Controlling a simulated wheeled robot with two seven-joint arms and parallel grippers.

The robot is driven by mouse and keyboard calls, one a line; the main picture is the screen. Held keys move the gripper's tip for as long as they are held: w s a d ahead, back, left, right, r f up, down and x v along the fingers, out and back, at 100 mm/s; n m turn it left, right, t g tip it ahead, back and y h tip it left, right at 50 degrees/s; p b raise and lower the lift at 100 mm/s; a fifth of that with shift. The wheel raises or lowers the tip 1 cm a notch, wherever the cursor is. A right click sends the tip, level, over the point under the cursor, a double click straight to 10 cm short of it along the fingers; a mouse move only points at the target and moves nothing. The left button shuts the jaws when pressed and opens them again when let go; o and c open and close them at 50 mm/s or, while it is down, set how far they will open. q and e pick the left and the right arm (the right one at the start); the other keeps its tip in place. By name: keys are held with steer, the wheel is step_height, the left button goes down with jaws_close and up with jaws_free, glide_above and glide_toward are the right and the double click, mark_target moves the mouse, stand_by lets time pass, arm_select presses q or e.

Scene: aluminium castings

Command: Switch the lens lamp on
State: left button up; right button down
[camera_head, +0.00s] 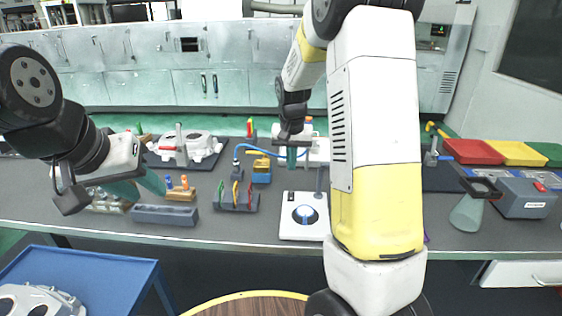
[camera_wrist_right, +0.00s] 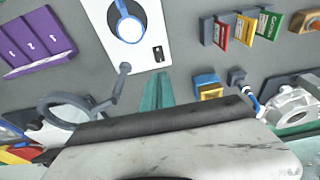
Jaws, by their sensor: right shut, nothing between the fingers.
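The lens lamp has a flat white base (camera_head: 303,232) with a blue-rimmed round part (camera_head: 306,215) on top. In the right wrist view the base (camera_wrist_right: 103,22) carries a small black switch (camera_wrist_right: 158,53) near one corner. A grey post and arm lead from the base to a ring-shaped lens head (camera_wrist_right: 65,108); my right arm hides that side in the head view. My right gripper (camera_head: 292,163) is shut and empty, pointing down behind the base; its fingers (camera_wrist_right: 157,93) show apart from the switch. My left gripper (camera_head: 143,190) is open and empty at the left.
A rack with coloured cards (camera_head: 236,207) stands left of the lamp. A blue-and-yellow part (camera_head: 261,171) is behind it. A purple block (camera_wrist_right: 38,42) lies across from the lamp base. Red tray (camera_head: 473,151) and grey box (camera_head: 522,199) stand at right.

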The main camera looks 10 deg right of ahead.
mark_target(291, 193)
steer(key=x, duration=1.1)
steer(key=shift+w+f, duration=0.1)
steer(key=shift+f, duration=0.15)
